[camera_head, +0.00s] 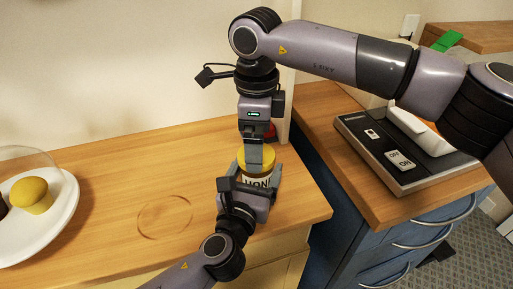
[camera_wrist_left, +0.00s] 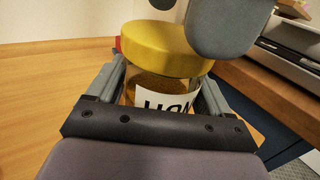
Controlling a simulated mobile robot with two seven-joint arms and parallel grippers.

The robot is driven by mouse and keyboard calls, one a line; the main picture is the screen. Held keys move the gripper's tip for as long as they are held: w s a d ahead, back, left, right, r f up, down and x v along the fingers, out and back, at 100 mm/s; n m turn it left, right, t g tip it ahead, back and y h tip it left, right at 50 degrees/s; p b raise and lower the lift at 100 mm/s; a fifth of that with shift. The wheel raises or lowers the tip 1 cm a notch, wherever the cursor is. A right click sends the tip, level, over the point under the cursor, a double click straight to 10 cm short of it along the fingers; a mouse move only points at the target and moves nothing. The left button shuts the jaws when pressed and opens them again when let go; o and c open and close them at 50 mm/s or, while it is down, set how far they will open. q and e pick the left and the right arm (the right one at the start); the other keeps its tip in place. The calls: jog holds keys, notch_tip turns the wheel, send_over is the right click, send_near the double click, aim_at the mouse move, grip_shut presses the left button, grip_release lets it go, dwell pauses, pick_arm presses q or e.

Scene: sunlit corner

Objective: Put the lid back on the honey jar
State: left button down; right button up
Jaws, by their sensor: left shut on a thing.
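The honey jar (camera_head: 258,181), with a white label, stands on the wooden counter near its right end. My left gripper (camera_head: 250,190) is shut around the jar's body; the jar also shows between its fingers in the left wrist view (camera_wrist_left: 165,92). The yellow lid (camera_head: 262,160) sits at the jar's mouth, and in the left wrist view (camera_wrist_left: 160,48) no clear gap shows beneath it. My right gripper (camera_head: 254,158) points down from above, a grey finger in front of the lid. Whether its fingers press the lid is hidden.
A white plate (camera_head: 62,219) with a yellow muffin-like item (camera_head: 31,195) under a clear dome is at left. A red object (camera_head: 271,132) is partly hidden behind the jar. A dark device (camera_head: 400,160) stands on the right counter. The counter's middle is clear, with a ring mark.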

pick_arm(q)
jog(key=shift+f, duration=0.1)
pick_arm(e)
notch_tip(320, 180, up, 9)
dwell(0.3)
pick_arm(q)
grip_release()
jog(key=shift+v, duration=3.55)
jog(key=shift+s, duration=0.1)
pick_arm(e)
jog(key=shift+f, duration=0.1)
